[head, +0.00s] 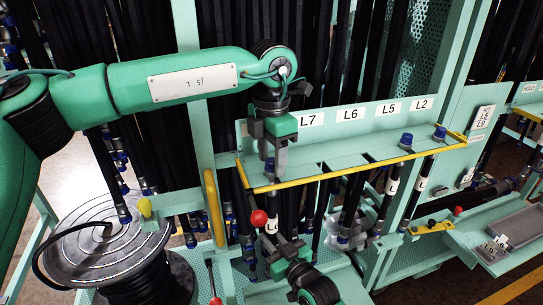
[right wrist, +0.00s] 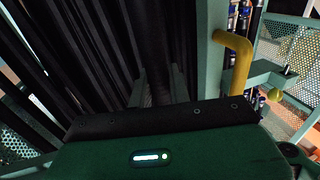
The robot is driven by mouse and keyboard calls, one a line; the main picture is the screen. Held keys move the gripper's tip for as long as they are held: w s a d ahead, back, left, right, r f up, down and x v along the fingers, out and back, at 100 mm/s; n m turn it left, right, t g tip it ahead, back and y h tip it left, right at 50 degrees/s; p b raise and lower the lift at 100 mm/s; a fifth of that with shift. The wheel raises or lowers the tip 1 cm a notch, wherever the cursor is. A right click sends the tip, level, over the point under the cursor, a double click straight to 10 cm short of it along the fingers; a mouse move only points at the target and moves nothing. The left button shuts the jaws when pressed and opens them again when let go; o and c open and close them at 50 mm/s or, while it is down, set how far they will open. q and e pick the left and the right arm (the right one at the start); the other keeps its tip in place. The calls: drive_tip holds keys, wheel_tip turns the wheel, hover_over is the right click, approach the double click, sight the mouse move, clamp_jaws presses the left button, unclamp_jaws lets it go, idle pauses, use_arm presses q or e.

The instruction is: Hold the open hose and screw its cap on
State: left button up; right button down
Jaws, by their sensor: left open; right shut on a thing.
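My left gripper (head: 270,166) points down at the front rail under the L7 label (head: 307,119). Its jaws are open around or just above a blue cap (head: 270,164), partly hidden by the fingers. A black hose with a white label (head: 272,224) hangs below that spot. My right gripper (head: 278,247), lower down, is shut on this hose. In the right wrist view a dark hose (right wrist: 155,75) rises between the fingers. I cannot tell whether the cap touches the hose end.
A yellow handle (head: 213,208) and a red knob (head: 259,218) are close to the arms. A hose reel (head: 105,240) stands at lower left. A grey tray (head: 510,228) is at right.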

use_arm(q)
wheel_tip(320, 180, up, 12)
idle(0.4)
use_arm(e)
drive_tip(key=c, duration=1.2)
unclamp_jaws()
drive_tip(key=shift+c, duration=0.2)
use_arm(q)
drive_tip(key=shift+f, duration=0.1)
drive_tip(key=shift+f+b, duration=1.4)
drive_tip(key=shift+b, duration=0.05)
use_arm(e)
drive_tip(key=v, duration=1.4)
drive_tip(key=shift+f, duration=0.1)
